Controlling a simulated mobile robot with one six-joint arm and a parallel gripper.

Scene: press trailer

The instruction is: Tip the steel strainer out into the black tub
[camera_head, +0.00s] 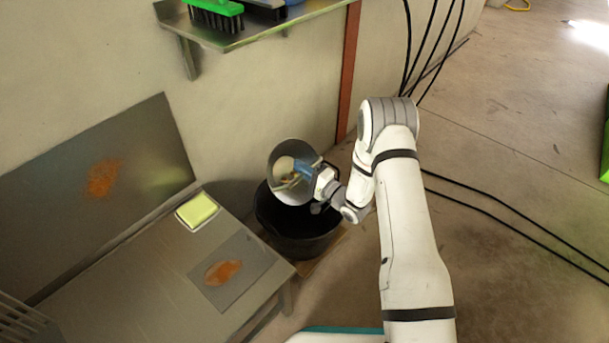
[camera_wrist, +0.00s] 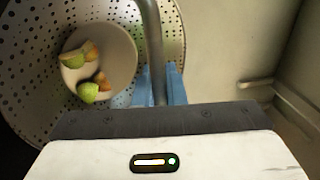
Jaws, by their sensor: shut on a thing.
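The steel strainer (camera_head: 293,148) is held up over the black tub (camera_head: 298,246), tilted so its open side faces the head camera. In the wrist view the perforated wall of the strainer (camera_wrist: 38,90) fills the upper left. A few green and orange-brown food scraps (camera_wrist: 88,88) lie in it on a pale round patch. My gripper (camera_wrist: 158,82) has its blue fingers shut on the strainer's rod-like handle (camera_wrist: 153,45). In the head view my gripper is at the strainer's right side. The tub's inside is dark and partly hidden behind the strainer.
A steel table (camera_head: 135,285) with a yellow sponge (camera_head: 197,210) and an orange-stained plate (camera_head: 240,278) stands left of the tub. A wall shelf (camera_head: 255,28) with a green brush (camera_head: 215,12) is above. Black cables run over the floor at right.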

